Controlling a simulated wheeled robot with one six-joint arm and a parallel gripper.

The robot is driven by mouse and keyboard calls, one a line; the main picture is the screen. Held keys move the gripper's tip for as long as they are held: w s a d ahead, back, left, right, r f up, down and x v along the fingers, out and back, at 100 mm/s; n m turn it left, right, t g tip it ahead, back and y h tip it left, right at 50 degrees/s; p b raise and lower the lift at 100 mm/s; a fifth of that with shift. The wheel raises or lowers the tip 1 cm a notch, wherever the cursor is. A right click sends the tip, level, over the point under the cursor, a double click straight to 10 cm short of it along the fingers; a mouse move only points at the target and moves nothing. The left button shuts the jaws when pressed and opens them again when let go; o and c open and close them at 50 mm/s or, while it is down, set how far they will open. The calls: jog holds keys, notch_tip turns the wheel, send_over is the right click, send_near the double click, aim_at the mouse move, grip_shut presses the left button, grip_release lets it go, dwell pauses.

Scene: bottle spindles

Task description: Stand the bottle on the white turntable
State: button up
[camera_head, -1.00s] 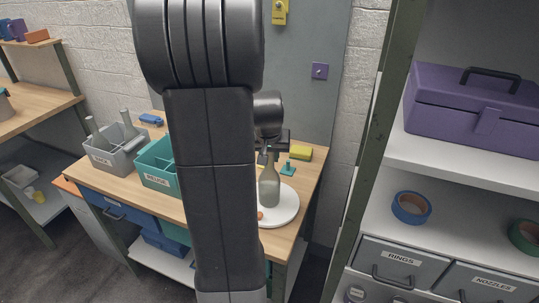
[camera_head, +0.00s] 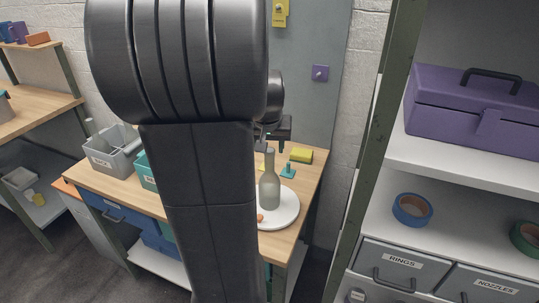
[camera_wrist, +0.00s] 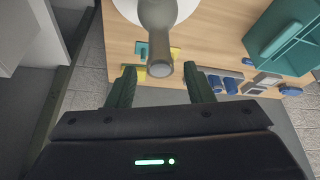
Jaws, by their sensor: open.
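The grey-green bottle (camera_head: 269,187) stands upright on the white turntable (camera_head: 287,215), near the right end of the wooden bench. In the wrist view the bottle (camera_wrist: 158,32) is seen from above, its mouth toward my fingers, with part of the turntable (camera_wrist: 127,8) behind it. My gripper (camera_wrist: 160,85) is open, its two green fingers apart and nothing between them. The bottle's mouth lies just beyond the fingertips. In the head view my gripper (camera_head: 272,140) is above and behind the bottle neck, partly hidden by my arm.
A small orange item (camera_head: 260,218) lies on the turntable by the bottle. A yellow block (camera_head: 301,156) and a teal piece (camera_head: 288,171) sit behind it. A grey bin (camera_head: 113,157) and a teal bin (camera_head: 147,172) are left. A shelf with a purple toolbox (camera_head: 470,115) stands right.

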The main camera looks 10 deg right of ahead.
jog(key=v, duration=0.5)
jog(key=shift+s+r, duration=0.1)
jog(key=shift+r, duration=0.25)
